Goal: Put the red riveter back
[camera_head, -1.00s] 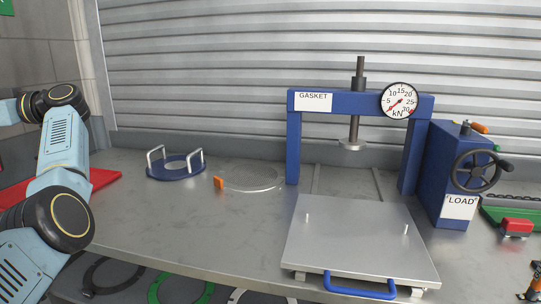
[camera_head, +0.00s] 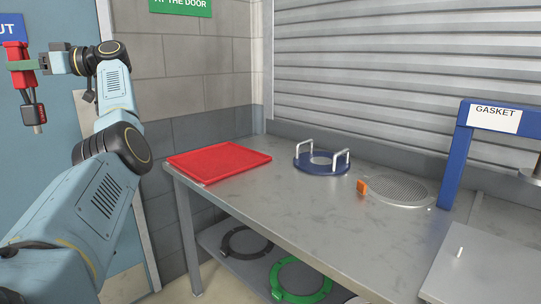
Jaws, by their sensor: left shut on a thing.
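The red riveter (camera_head: 24,80) is at the far left of the head view, held up in the air in front of a blue-grey door. It has a red body and a dark lower part with a short grey tip pointing down. My left gripper (camera_head: 23,65) is shut around its body, and the jaws cover part of it. The riveter is well clear of the bench. My right gripper is not in view.
A flat red tray (camera_head: 187,169) lies empty on the left end of the steel bench (camera_head: 290,203). A blue ring with two handles (camera_head: 322,168) and a mesh disc with an orange tab (camera_head: 400,189) lie farther right. A blue press frame (camera_head: 455,165) stands at the right.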

